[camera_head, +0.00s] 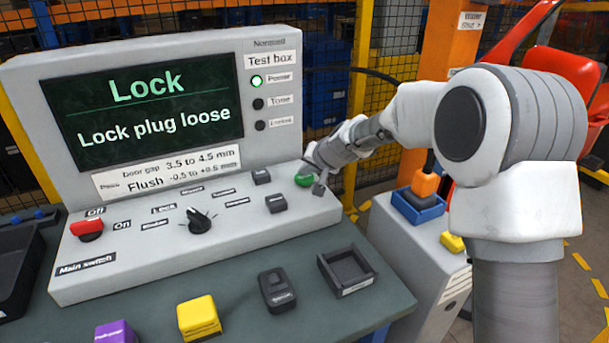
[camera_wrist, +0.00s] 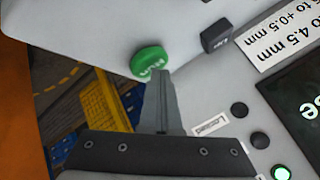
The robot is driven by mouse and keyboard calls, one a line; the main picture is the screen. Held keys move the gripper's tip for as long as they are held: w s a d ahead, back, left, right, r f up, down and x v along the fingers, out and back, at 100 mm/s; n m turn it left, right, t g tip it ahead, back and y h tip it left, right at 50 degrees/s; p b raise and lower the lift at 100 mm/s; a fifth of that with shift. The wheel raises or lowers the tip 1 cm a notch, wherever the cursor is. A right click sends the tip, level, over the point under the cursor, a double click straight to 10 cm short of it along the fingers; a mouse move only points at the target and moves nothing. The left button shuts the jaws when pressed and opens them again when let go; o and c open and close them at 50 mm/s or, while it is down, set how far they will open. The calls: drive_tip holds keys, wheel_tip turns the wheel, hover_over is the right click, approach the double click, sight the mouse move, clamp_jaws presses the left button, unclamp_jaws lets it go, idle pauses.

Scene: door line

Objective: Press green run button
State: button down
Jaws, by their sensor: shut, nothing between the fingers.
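The green run button (camera_head: 303,180) sits at the right end of the test box's sloped panel. In the wrist view the button (camera_wrist: 149,61) shows the word "RUN" upside down. My gripper (camera_head: 320,188) is over the right end of the panel, beside the button. In the wrist view my gripper (camera_wrist: 160,75) is shut and empty, with its fingertips overlapping the button's lower edge in the picture. I cannot tell whether the tips touch it. The test box (camera_head: 90,270) has a screen (camera_head: 145,105) reading "Lock" and "Lock plug loose".
The panel also carries a red main switch (camera_head: 87,229), a black rotary knob (camera_head: 199,221) and small black buttons (camera_head: 276,203). On the table in front are a purple block (camera_head: 116,332), a yellow block (camera_head: 199,318), a black device (camera_head: 277,290) and an empty black tray (camera_head: 347,271).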

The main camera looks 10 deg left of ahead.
drive_tip(key=shift+r+p, duration=0.5)
drive_tip(key=shift+r, duration=0.3)
drive_tip(key=shift+r, duration=0.1)
drive_tip(key=shift+r+p, duration=1.9)
drive_tip(key=shift+r, duration=0.5)
wheel_tip(320, 180, up, 9)
drive_tip(key=p, duration=0.7)
hover_over(306, 179)
drive_tip(key=shift+f, duration=0.2)
